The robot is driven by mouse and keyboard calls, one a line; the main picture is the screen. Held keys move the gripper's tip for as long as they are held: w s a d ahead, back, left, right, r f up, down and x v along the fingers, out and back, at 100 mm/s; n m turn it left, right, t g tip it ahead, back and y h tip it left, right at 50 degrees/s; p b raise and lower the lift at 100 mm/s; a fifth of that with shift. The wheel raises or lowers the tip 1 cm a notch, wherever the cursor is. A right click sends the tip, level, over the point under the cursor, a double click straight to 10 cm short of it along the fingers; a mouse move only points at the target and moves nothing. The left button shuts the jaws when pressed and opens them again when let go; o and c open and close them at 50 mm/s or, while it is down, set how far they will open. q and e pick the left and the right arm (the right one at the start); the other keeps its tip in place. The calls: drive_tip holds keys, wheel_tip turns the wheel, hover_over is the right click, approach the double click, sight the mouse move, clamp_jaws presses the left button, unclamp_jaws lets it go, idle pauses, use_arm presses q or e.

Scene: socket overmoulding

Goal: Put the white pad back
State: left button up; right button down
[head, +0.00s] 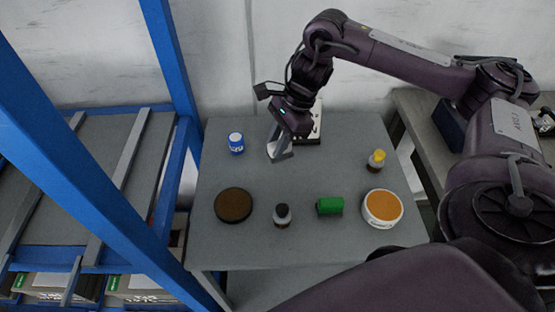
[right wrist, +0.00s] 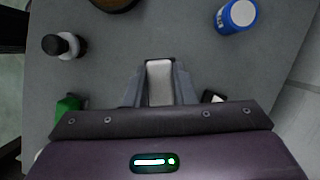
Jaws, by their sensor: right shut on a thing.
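My right gripper (head: 280,152) is over the back middle of the grey table (head: 345,165). It is shut on the white pad (right wrist: 160,82), which shows between the two fingers in the right wrist view. In the head view the pad is small and hard to tell apart from the fingers (head: 272,149). Whether the pad touches the tabletop I cannot tell. My left gripper is in neither view.
A white-and-black device (head: 313,128) stands just behind my right gripper. A blue can (head: 237,147) is to its left. A blue-framed rack (head: 160,45) stands left.

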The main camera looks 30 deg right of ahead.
drive_tip(key=shift+f, duration=0.3)
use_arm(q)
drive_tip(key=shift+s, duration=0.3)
use_arm(e)
drive_tip(key=shift+f, duration=2.2)
drive_tip(key=c, duration=1.2)
unclamp_jaws()
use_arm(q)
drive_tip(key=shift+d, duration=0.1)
use_arm(e)
drive_tip(key=shift+r, duration=0.1)
